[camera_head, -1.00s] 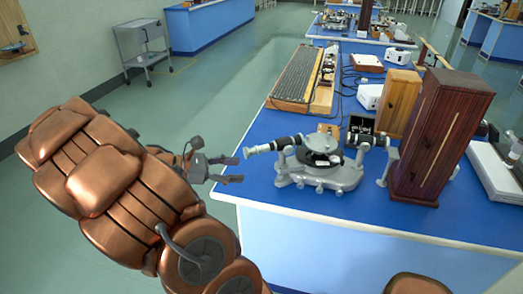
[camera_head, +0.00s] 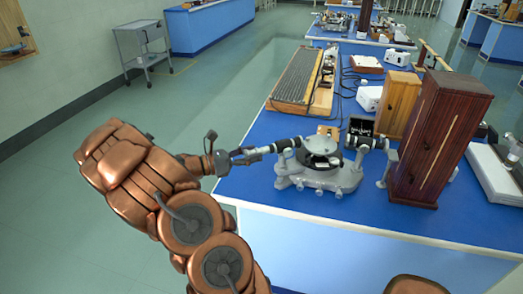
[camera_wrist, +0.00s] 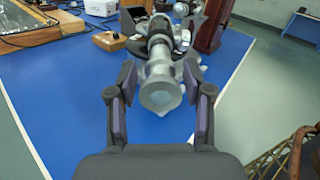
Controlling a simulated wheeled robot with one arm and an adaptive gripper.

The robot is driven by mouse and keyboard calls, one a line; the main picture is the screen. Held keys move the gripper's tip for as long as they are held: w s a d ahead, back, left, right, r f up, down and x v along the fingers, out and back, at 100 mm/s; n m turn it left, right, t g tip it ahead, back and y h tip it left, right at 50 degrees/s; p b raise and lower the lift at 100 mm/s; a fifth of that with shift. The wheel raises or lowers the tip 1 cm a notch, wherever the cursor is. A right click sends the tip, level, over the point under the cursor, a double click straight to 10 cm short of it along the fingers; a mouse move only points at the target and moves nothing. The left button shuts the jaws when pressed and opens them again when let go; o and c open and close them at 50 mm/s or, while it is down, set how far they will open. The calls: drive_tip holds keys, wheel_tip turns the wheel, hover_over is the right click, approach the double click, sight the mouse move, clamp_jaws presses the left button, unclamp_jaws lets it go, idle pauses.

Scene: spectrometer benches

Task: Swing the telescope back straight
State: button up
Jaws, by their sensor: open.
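The grey spectrometer (camera_head: 318,172) stands on the blue bench near its front left corner. Its telescope (camera_head: 287,144) is a tube with a black section, pointing left out from the round table towards my gripper. In the wrist view the telescope (camera_wrist: 160,92) shows end-on, its round grey end lying between my fingers. My gripper (camera_head: 244,155) is open at the telescope's outer end, with one finger (camera_wrist: 126,85) to each side of it and gaps visible. The fingertips partly hide the tube's end in the head view. The collimator (camera_head: 366,142) is on the spectrometer's right side.
A tall dark wooden box (camera_head: 440,135) stands right of the spectrometer, with a lighter wooden box (camera_head: 398,103) behind it. A long wooden-framed board (camera_head: 298,76) lies at the back left.

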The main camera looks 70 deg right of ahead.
sight(261, 151)
drive_tip(key=shift+x, duration=1.8)
clamp_jaws()
